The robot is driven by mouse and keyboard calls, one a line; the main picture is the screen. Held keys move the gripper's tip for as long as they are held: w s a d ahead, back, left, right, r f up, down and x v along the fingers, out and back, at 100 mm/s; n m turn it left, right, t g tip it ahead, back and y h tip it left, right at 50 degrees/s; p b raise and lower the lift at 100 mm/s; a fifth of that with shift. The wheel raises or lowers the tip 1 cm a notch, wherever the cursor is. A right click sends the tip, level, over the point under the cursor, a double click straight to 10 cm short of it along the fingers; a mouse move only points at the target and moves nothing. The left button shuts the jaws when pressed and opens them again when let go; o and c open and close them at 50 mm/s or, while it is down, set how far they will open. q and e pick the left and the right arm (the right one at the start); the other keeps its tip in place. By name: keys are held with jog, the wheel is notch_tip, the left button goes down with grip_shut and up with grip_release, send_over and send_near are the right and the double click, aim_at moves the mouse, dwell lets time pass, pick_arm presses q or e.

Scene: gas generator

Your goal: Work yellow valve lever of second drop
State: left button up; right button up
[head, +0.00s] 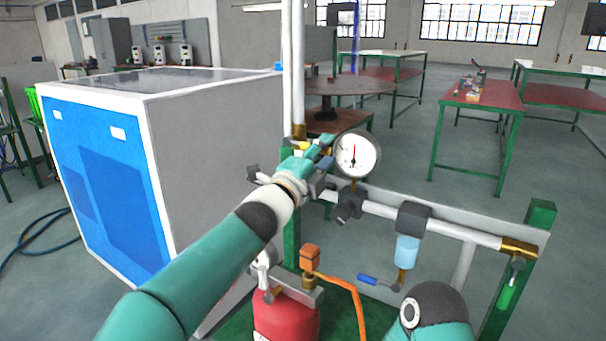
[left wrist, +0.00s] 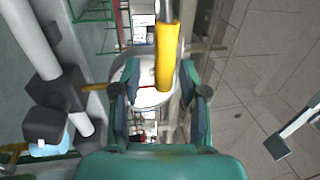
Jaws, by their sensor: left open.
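The yellow valve lever (left wrist: 168,58) stands out large in the left wrist view, running down from the top edge into the space between the two fingers of my left gripper (left wrist: 161,100). The fingers are apart, one on each side of the lever, with a visible gap to it. In the head view my left gripper (head: 322,146) is beside the pressure gauge, near the vertical pipe, and hides most of the lever; only small yellow bits show there. My right gripper is out of the head view.
The round gauge (head: 357,153) is close to my left gripper. A pipe (head: 455,230) on a green frame carries a blue lever (head: 368,279) and a green lever (head: 506,288). A red cylinder (head: 286,318) with an orange hose stands below. A blue-and-white cabinet (head: 110,185) is at left.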

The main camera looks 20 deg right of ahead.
pick_arm(q)
jog(key=v, duration=1.1)
jog(key=shift+a, duration=0.2)
jog(key=shift+s+f, duration=0.15)
